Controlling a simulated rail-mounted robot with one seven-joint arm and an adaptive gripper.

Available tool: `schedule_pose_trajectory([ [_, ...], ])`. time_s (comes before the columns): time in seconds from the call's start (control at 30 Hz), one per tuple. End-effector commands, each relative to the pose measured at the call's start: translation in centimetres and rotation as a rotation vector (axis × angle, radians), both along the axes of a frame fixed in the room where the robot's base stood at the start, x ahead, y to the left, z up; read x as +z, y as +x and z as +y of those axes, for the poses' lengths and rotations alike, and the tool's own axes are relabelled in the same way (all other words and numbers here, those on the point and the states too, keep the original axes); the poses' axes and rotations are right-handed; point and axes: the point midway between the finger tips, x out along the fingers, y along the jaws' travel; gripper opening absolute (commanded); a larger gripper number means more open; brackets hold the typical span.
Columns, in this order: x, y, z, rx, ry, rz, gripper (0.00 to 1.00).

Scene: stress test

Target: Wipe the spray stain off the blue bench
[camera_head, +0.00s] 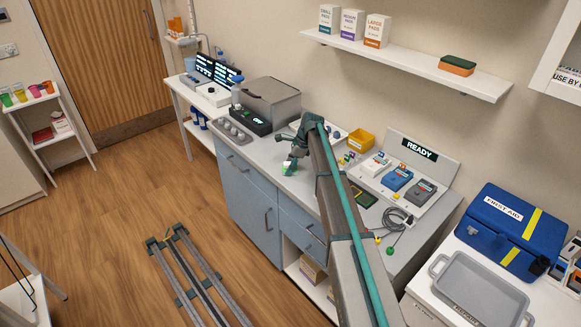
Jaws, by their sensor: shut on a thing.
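The bench with blue doors and drawers (244,192) and a grey top runs along the wall. My gripper (291,161) is over the front part of its top, left of the middle. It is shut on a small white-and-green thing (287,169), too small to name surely. This thing is at or just above the bench top; I cannot tell whether it touches. I cannot make out a spray stain; my arm hides part of the top. An orange sponge with a dark green top (458,66) lies on the wall shelf.
A grey metal box (271,101) and a control panel (249,121) stand behind and left of my gripper. A yellow bin (361,140), coloured devices (397,179) and a coiled cable (396,217) are to the right. A blue first-aid case (514,231) and grey tray (478,291) stand farther right.

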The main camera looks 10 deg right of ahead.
Motion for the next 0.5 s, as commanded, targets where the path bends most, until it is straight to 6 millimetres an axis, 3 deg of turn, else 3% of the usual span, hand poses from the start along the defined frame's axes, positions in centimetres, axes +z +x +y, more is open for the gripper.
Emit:
schedule_pose_trajectory([
  [0.07,2.3,0.0,0.0,0.000,0.000,-0.003,0.13],
  [0.5,6.1,0.0,0.0,0.001,0.000,0.000,0.13],
])
